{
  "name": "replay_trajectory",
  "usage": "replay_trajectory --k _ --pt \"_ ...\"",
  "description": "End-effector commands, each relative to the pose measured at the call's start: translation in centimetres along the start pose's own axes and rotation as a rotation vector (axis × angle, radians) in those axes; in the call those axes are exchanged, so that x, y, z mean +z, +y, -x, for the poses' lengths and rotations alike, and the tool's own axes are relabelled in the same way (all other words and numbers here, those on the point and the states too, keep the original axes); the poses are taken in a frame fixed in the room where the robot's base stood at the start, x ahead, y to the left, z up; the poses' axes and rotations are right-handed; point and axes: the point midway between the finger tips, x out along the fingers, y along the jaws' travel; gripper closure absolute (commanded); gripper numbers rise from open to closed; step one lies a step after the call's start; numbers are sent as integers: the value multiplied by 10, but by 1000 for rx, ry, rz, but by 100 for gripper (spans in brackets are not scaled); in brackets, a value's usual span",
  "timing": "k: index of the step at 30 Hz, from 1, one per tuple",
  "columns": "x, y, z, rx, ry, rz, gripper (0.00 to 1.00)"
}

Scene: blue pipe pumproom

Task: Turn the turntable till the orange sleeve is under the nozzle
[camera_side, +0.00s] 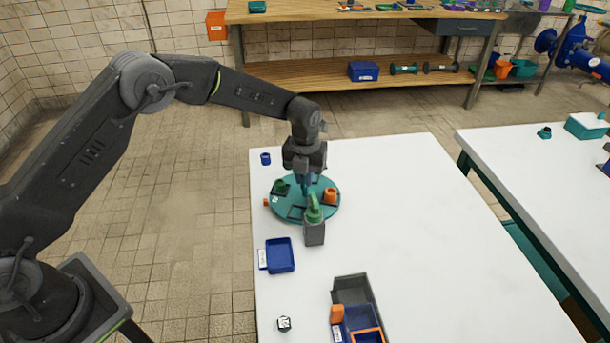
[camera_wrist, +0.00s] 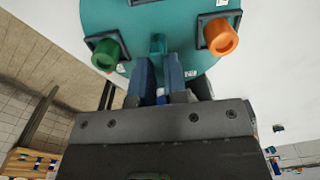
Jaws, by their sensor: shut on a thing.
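The teal turntable (camera_side: 290,212) is a round disc near the left edge of the white table. The orange sleeve (camera_side: 330,195) sits in a dark square holder at its right; it also shows in the wrist view (camera_wrist: 221,37). A green sleeve (camera_wrist: 106,54) sits in another holder on the left. A green nozzle (camera_side: 314,211) stands on a grey block at the disc's front edge. The orange sleeve is behind and right of the nozzle, apart from it. My gripper (camera_wrist: 158,62) is shut on a teal upright peg (camera_wrist: 157,44) of the turntable, between the two sleeves.
A blue tray (camera_side: 280,255) lies in front of the turntable, with grey and blue bins (camera_side: 352,290) and a small marked cube (camera_side: 284,323) further forward. A blue piece (camera_side: 265,158) is behind it. The table's right side is clear.

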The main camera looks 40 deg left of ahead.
Motion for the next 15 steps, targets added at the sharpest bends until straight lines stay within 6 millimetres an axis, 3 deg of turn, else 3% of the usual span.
replay_trajectory --k 15 --pt "0 0 1 -1 0 -242 100"
